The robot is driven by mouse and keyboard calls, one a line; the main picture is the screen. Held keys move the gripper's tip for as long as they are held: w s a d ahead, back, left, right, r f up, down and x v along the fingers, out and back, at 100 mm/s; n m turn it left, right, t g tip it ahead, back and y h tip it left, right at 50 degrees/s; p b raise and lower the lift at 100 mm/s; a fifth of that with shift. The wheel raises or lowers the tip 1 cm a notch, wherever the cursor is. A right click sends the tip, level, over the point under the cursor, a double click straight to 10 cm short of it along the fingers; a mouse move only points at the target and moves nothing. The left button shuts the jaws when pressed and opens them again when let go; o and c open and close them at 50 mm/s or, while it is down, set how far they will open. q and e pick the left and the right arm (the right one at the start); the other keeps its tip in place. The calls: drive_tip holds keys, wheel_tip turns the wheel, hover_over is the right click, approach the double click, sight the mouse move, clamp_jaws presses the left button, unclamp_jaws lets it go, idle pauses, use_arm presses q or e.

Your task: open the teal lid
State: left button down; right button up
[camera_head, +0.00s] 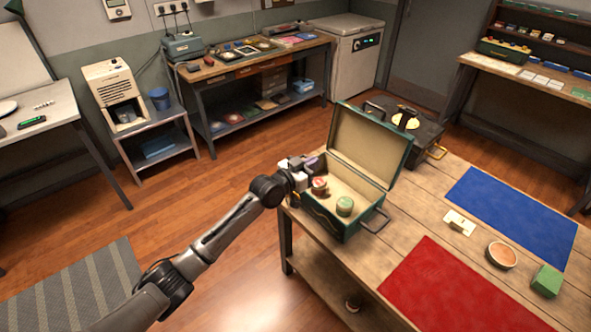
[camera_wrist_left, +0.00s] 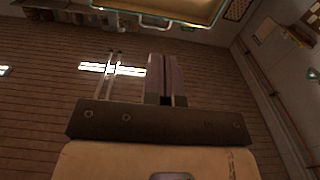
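The teal case (camera_head: 345,225) stands on the wooden table's left end. Its teal lid (camera_head: 372,142) is raised, with the cream lining showing. Inside sit a green round tin (camera_head: 345,205) and a small red-topped item (camera_head: 319,186). My left gripper (camera_head: 310,164) is at the case's left end, beside the lid's lower left corner; contact cannot be told. In the left wrist view its fingers (camera_wrist_left: 166,72) lie side by side and look shut, with nothing seen between them. Part of the case or lid shows at that view's top edge. My right gripper is not in view.
A black case (camera_head: 415,127) stands behind the lid. A blue mat (camera_head: 510,215), a red mat (camera_head: 440,290), a round tan dish (camera_head: 502,254) and a green block (camera_head: 547,280) lie to the right. Open floor lies left of the table.

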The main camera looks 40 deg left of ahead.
use_arm(q)
drive_tip(key=s+a+p, duration=0.1)
drive_tip(key=s+p, duration=0.4)
drive_tip(key=s, duration=0.3)
drive_tip(key=shift+s+a, duration=0.2)
drive_tip(key=shift+a, duration=0.1)
idle(0.5)
